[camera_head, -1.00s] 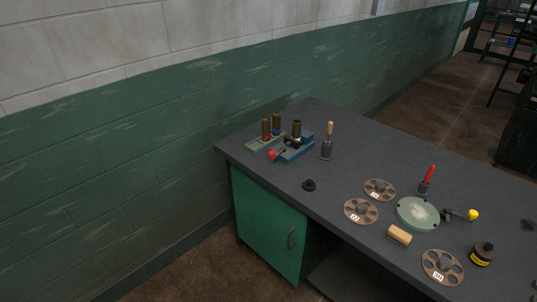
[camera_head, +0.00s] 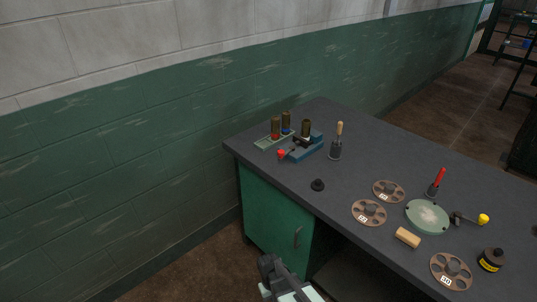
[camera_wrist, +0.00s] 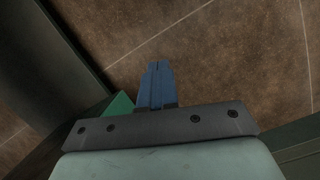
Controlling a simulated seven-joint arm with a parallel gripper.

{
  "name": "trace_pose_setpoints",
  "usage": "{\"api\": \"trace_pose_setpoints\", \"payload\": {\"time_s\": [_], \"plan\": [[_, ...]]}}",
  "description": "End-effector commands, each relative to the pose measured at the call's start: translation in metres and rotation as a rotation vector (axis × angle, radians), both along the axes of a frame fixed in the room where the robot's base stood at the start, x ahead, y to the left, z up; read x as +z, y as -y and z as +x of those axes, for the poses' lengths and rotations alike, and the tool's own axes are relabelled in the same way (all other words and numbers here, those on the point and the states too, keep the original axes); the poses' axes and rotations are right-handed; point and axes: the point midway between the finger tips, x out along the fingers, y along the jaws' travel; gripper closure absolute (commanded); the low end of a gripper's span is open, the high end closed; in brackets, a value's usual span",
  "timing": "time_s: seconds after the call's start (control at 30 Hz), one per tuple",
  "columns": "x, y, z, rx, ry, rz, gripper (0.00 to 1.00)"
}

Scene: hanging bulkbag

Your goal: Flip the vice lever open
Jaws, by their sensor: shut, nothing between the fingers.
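The blue vice (camera_head: 305,150) stands near the far left end of the workbench, with a dark brass-coloured cylinder (camera_head: 306,129) upright at it. Its lever ends in a red knob (camera_head: 282,155) at the vice's front left, low over the bench top. My gripper shows in the wrist view (camera_wrist: 156,85) with its blue fingers together and nothing between them, above the brown floor. In the head view part of my arm shows at the bottom edge, in front of the bench and well away from the vice. The fingertips are hard to make out there.
A pale green tray (camera_head: 265,142) with upright cylinders sits left of the vice. A wooden-handled tool in a dark holder (camera_head: 336,149) stands to its right. The green cabinet (camera_head: 270,215) is below.

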Motion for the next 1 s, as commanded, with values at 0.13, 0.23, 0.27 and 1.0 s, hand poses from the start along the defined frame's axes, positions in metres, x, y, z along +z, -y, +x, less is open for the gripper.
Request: {"api": "trace_pose_setpoints", "payload": {"time_s": [0.13, 0.23, 0.27, 1.0], "plan": [[0.015, -0.034, 0.049, 0.078, 0.073, -0.024, 1.00], [0.029, -0.055, 0.079, 0.130, 0.123, -0.051, 1.00], [0.033, -0.061, 0.088, 0.145, 0.137, -0.060, 1.00], [0.240, -0.186, 0.336, 0.387, 0.570, -0.610, 1.00]]}}
